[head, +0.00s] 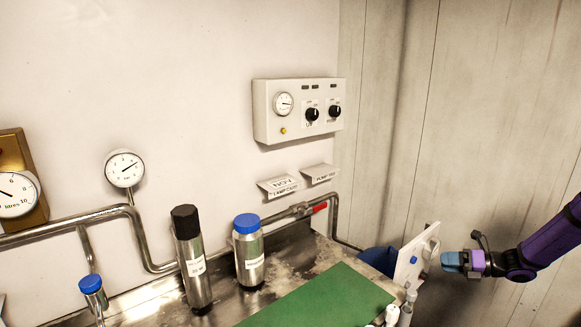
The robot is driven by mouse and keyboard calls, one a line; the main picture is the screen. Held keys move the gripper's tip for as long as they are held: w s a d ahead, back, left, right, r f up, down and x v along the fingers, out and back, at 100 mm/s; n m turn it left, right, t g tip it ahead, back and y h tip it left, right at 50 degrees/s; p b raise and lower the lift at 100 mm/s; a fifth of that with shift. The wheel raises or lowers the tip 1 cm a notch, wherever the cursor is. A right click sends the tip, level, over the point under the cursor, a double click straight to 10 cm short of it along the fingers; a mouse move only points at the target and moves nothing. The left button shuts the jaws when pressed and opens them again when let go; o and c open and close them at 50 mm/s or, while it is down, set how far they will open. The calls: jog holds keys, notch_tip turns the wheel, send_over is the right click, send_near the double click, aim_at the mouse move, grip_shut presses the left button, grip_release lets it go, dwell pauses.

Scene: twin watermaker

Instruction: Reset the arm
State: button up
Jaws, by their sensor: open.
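My gripper (452,261) is at the right of the head view, at the end of my purple and black arm. It points left, with blue fingertips. It is open and holds nothing that I can see. It is apart from the bench, to the right of a white upright board (407,262). The exact gap to the board is hard to tell from this view.
A metal bench carries a green mat (318,300), a black-capped cylinder (193,262) and a blue-capped cylinder (248,255). A pipe with a red-handled valve (318,208) runs along the wall. A control box (298,110) hangs above. The right wall is bare.

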jog(key=s+a+r+n+g+h, duration=0.2)
jog(key=s+a+r+n, duration=0.35)
jog(key=r, duration=0.25)
jog(key=s+a+r+n+g+h, duration=0.25)
jog(key=s+a+r+n, duration=0.2)
jog(key=r+n, duration=0.35)
jog(key=s+a+r+n+g+h, duration=0.2)
jog(key=s+a+r+n+h, duration=0.25)
jog(key=r, duration=0.45)
jog(key=s+a+r+n+t+h, duration=0.1)
jog(key=s+r+n+t+h, duration=0.1)
jog(key=s+r+n, duration=0.3)
jog(key=s+a+r+n+t+h, duration=0.2)
jog(key=s+r+n, duration=0.4)
jog(key=s+n, duration=0.5)
jog(key=s, duration=0.6)
jog(key=shift+s+r+n+t, duration=0.15)
jog(key=shift+s+n+t, duration=0.05)
jog(key=shift+n+t, duration=0.15)
